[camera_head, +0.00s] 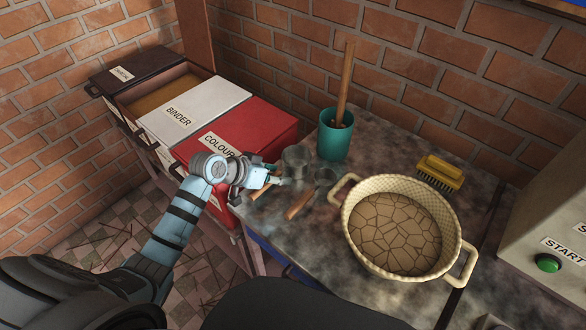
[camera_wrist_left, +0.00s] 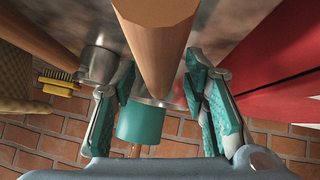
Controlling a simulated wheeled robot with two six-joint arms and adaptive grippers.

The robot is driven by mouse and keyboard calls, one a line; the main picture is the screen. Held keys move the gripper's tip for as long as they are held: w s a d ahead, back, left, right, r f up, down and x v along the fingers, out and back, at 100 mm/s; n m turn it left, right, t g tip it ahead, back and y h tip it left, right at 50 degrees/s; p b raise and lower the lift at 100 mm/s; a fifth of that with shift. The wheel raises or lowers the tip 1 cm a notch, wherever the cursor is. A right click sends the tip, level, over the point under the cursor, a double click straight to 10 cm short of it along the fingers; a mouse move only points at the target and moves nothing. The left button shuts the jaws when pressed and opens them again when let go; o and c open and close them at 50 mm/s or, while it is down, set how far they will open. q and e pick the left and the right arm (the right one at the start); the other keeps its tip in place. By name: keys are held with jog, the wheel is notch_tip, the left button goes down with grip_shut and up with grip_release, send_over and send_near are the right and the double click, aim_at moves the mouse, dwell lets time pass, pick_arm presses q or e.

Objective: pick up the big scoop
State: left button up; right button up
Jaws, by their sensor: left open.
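The big scoop has a metal cup (camera_head: 296,160) on the table, left of the smaller scoop. In the left wrist view its wooden handle (camera_wrist_left: 155,40) runs between my left gripper's fingers (camera_wrist_left: 158,78), with a clear gap on each side. In the head view my left gripper (camera_head: 277,177) is open at the scoop, covering much of the handle. The smaller scoop has a metal cup (camera_head: 326,177) and a wooden handle (camera_head: 299,204); its cup also shows in the left wrist view (camera_wrist_left: 98,63). My right gripper is out of view.
A teal cup (camera_head: 335,141) holding a wooden stick stands behind the scoops. A woven basket (camera_head: 349,232) and a yellow brush (camera_head: 441,171) are to the right. The red COLOUR bin (camera_head: 262,125) stands close on the left. The table (camera_head: 318,245) is bare in front.

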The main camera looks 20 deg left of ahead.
pick_arm(q)
jog(key=shift+r, duration=0.1)
grip_shut()
